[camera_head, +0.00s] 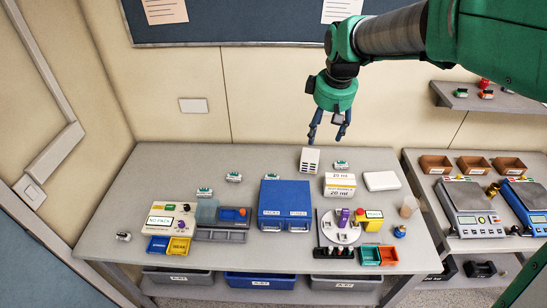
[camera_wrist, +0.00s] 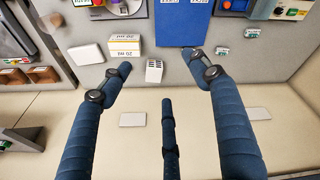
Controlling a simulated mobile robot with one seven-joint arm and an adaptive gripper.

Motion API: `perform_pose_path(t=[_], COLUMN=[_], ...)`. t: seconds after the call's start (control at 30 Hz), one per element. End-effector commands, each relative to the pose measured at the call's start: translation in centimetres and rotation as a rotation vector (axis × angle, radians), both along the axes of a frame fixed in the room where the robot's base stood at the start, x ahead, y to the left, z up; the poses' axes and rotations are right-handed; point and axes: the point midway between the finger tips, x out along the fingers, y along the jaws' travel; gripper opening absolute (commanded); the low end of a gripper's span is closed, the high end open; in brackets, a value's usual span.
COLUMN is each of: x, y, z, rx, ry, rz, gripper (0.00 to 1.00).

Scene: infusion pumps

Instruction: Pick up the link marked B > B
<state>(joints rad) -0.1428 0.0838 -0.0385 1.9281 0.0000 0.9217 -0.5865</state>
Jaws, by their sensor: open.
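Several small white pieces with green-marked tops stand on the table. They may be the links: one at the left (camera_head: 204,191), one behind it (camera_head: 234,176), one behind the blue box (camera_head: 271,177) and one at the right (camera_head: 341,164). Their lettering is too small to read, so I cannot tell which is B > B. Two similar pieces show in the wrist view, one nearer (camera_wrist: 222,51) and one farther (camera_wrist: 251,33). My gripper (camera_head: 326,134) is open and empty, high above the table's back edge. Its fingers also show in the wrist view (camera_wrist: 158,62).
A blue box (camera_head: 284,204) stands mid-table. A small white vented block (camera_head: 310,159), a "20 ml" carton (camera_head: 340,184) and a white flat box (camera_head: 381,181) stand right of it. A pump-like device (camera_head: 169,220) is at left. Scales (camera_head: 469,208) stand on the right bench.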

Motion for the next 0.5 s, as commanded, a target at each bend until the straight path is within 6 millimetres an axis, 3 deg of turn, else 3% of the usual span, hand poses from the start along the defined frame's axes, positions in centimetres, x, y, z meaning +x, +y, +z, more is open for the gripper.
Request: perform_pose_path(t=[0.5], x=[10.4], y=[5.2], z=[-6.8], rx=[-0.054], ry=[0.077], rz=[0.240], gripper=[0.61])
